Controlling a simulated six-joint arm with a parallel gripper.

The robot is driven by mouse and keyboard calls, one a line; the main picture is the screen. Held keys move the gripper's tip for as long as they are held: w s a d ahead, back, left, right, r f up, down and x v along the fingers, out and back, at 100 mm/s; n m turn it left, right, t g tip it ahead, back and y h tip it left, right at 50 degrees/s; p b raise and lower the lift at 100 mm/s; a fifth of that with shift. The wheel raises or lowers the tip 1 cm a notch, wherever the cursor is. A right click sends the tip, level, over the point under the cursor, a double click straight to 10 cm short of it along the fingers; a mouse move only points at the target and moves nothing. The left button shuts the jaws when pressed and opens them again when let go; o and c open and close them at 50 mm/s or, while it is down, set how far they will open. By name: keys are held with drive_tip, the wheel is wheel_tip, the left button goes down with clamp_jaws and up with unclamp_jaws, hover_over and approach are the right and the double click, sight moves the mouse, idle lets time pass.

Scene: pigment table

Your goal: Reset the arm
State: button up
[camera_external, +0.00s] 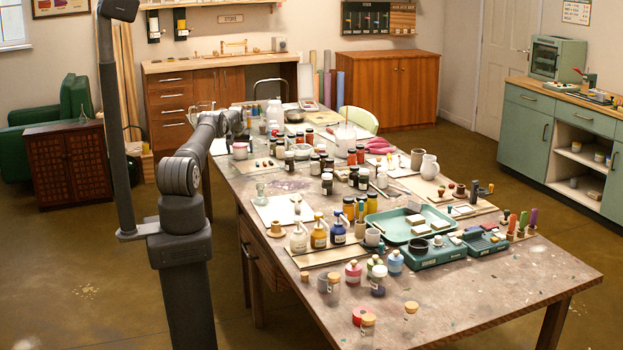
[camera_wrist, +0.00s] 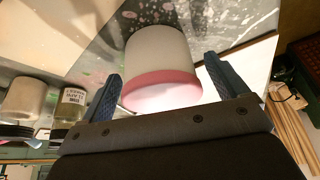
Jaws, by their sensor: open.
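My gripper (camera_external: 241,135) is at the far left part of the table, low over its left edge. In the wrist view my gripper (camera_wrist: 163,67) is open, with one dark blue finger on each side of a white pot with a pink band (camera_wrist: 158,60). Gaps show between the pot and the fingers, so it is not gripped. A small white pot (camera_external: 240,151) just below my gripper in the external view seems to be the same one.
The long table (camera_external: 480,300) is crowded with paint jars, bottles and a green tray (camera_external: 385,224). In the wrist view, a pale pot (camera_wrist: 25,98) and a labelled jar (camera_wrist: 70,105) stand left of the fingers.

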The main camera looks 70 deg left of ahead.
sight(241, 145)
drive_tip(key=v, duration=1.1)
drive_tip(key=x, duration=1.1)
drive_tip(key=shift+a+f, duration=0.1)
drive_tip(key=shift+f, duration=0.15)
drive_tip(key=r, duration=0.4)
drive_tip(key=shift+w+d+r, duration=0.2)
drive_tip(key=w+d+r, duration=0.8)
drive_tip(key=d+r, duration=0.3)
drive_tip(key=shift+r+m, duration=0.3)
